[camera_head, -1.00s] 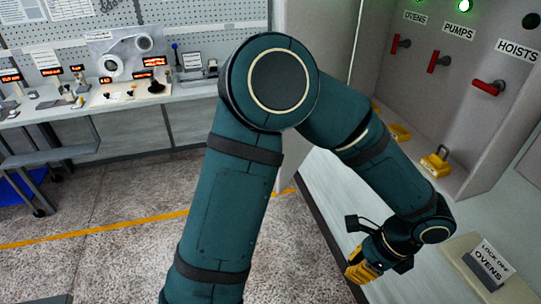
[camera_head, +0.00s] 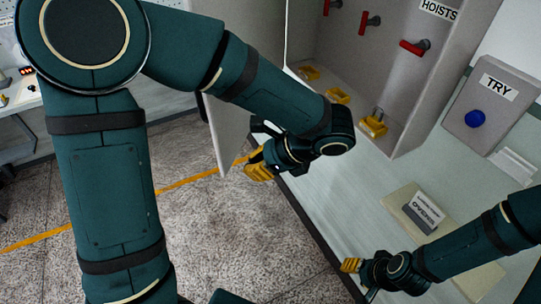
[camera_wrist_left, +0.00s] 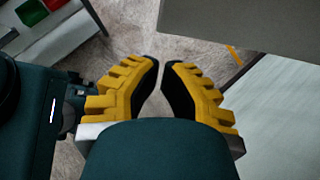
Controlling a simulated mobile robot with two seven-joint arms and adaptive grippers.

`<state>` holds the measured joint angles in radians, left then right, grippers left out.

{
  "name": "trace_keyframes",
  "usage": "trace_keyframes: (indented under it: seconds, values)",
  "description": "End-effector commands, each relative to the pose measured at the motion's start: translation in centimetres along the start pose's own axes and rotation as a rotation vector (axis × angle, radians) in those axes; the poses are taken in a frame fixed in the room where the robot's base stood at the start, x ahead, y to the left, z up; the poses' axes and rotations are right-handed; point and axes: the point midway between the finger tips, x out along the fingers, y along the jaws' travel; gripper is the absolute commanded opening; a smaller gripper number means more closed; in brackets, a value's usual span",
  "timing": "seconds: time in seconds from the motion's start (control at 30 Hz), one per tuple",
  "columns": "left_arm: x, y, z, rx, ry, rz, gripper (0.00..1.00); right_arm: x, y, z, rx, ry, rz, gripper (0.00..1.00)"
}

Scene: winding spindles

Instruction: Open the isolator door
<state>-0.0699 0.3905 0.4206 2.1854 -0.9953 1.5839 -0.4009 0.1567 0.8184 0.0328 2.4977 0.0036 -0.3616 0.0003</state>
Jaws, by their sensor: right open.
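The isolator cabinet (camera_head: 448,62) is at the upper right of the head view. Its grey door (camera_head: 228,125) stands swung out on the cabinet's left side, partly hidden behind my left arm. My left gripper (camera_head: 258,168) is beside the door's lower part, over the floor. In the left wrist view its yellow fingers (camera_wrist_left: 160,75) are apart by a narrow gap, with nothing between them. A grey panel (camera_wrist_left: 250,28), apparently the door, lies above and right of the fingertips there.
Red switch handles (camera_head: 412,47) and yellow padlocks (camera_head: 373,125) are inside the cabinet. A TRY box (camera_head: 488,105) with a blue button is to its right. A lock-off sign (camera_head: 425,212) stands on a ledge below. Floor at the left is free.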

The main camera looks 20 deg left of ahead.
Motion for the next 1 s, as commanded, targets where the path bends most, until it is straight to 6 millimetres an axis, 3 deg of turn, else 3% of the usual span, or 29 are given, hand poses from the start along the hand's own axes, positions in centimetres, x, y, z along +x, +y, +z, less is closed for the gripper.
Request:
trace_keyframes:
  seconds: [0.1,0.33,1.0]
  values:
    - [2.1,0.1,0.5,-0.002,0.0,0.003,0.0,-0.1,0.0,0.0,0.0,0.0,0.0,0.47]
    - [3.9,0.1,2.4,-0.001,0.001,0.002,0.0,-0.5,-0.2,-0.1,0.0,0.0,-0.001,0.47]
    - [4.3,0.0,2.9,0.005,0.0,-0.005,0.0,-0.6,-0.2,-0.1,-0.001,0.0,-0.001,0.47]
